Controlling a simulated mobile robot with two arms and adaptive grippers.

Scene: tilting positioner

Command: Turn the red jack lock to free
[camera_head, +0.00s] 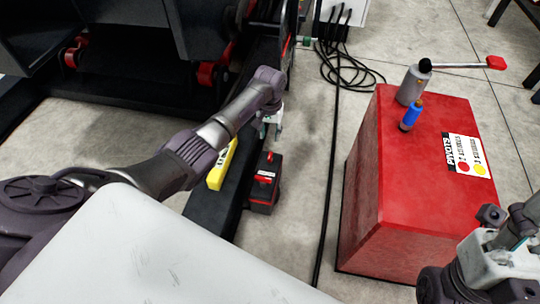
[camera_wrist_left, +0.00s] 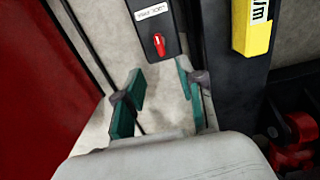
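The jack lock is a small red lever (camera_wrist_left: 159,45) on top of a dark box (camera_wrist_left: 152,22), beside a white label. In the left wrist view the lever lies roughly along the picture's vertical, just beyond my fingertips. In the head view the dark box (camera_head: 264,195) stands on the floor beside a black beam. My left gripper (camera_head: 271,128) hangs above and beyond the box. In the left wrist view its teal finger pads (camera_wrist_left: 155,90) are apart, with nothing between them. My right gripper (camera_head: 478,250) is at the lower right of the head view; its fingers are unclear.
A yellow bar (camera_head: 222,165) lies on the black beam (camera_head: 232,190) left of the box. A large red block (camera_head: 405,200) on the right carries a grey cylinder (camera_head: 413,85) and a blue one (camera_head: 411,115). A black cable (camera_head: 330,180) crosses the clear floor between.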

